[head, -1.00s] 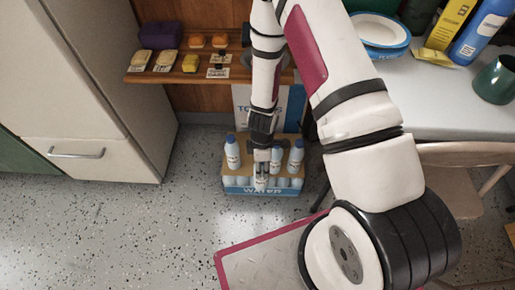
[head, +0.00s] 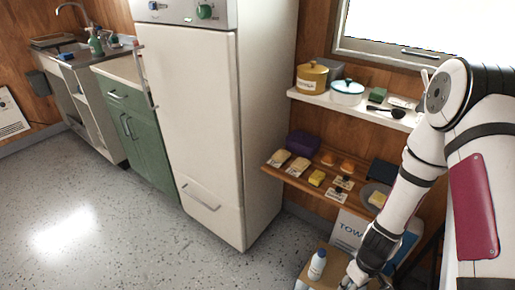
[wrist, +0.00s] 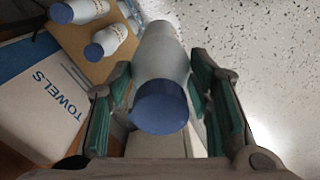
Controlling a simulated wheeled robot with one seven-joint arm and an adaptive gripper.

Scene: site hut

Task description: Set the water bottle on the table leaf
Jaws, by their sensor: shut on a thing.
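My gripper (head: 355,278) is low at the bottom right of the head view, beside the water carton. In the wrist view my gripper (wrist: 163,82) has its green-padded fingers on both sides of a pale water bottle (wrist: 166,52) with a blue cap, and is shut on it. The bottle's lower end points away over the speckled floor. In the head view the held bottle is cut off or hidden. I cannot make out the table leaf for sure in the views of now.
A towels box (wrist: 42,98) is close by. A wooden shelf (head: 272,165) holds small goods. The fridge (head: 205,120) stands left. Floor (head: 90,215) is clear.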

